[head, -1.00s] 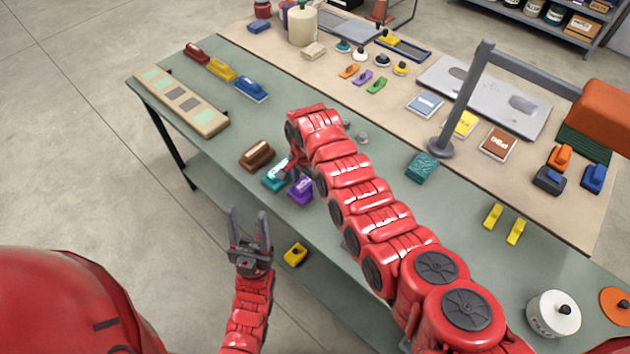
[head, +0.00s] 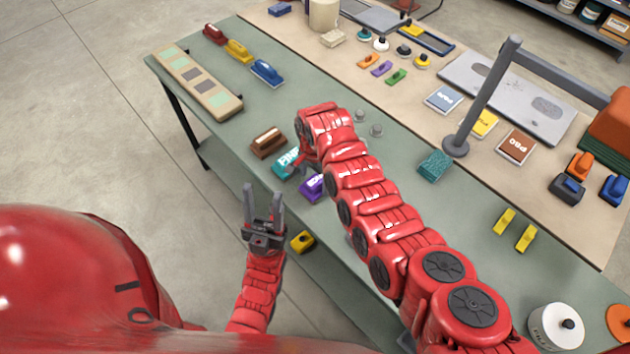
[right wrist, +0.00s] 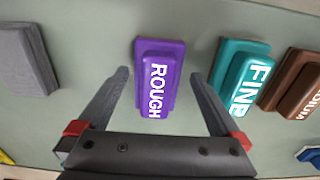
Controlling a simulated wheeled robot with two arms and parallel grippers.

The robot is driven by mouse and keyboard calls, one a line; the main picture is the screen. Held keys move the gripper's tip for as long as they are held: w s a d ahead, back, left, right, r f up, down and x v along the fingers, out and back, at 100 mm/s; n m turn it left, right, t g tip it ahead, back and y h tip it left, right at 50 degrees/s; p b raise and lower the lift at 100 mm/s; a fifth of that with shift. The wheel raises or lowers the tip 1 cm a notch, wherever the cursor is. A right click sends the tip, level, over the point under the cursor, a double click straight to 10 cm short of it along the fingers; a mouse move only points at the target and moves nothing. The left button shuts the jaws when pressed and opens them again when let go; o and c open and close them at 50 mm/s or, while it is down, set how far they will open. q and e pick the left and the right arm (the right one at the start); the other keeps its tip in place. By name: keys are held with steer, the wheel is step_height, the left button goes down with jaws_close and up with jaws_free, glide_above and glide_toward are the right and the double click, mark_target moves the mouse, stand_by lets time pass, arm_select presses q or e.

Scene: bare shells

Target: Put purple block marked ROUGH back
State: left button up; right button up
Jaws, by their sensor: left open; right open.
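The purple block marked ROUGH (right wrist: 160,78) lies on the green-grey table in the right wrist view. Its purple end also shows in the head view (head: 312,187), partly hidden by my right arm. My right gripper (right wrist: 158,80) is open, with one finger on each side of the block and a gap on both sides. I cannot tell how far above the table its fingertips are. My left gripper (head: 264,200) is open and empty in front of the table's near edge.
The teal FINE block (right wrist: 243,72) sits just right of the purple block, with a brown block (right wrist: 296,82) beyond. A grey block (right wrist: 27,60) is at left. A beige board with coloured squares (head: 228,106) lies at the table's left end. A grey post (head: 483,95) stands right.

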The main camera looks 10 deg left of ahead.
mark_target(315, 179)
step_height(315, 179, up, 6)
steer(key=shift+b, duration=1.25)
step_height(315, 179, up, 3)
steer(key=shift+d+r+p, duration=0.1)
steer(key=shift+r+p, duration=0.1)
steer(key=shift+p, duration=0.3)
steer(key=shift+s+r, duration=0.1)
steer(key=shift+r, duration=0.5)
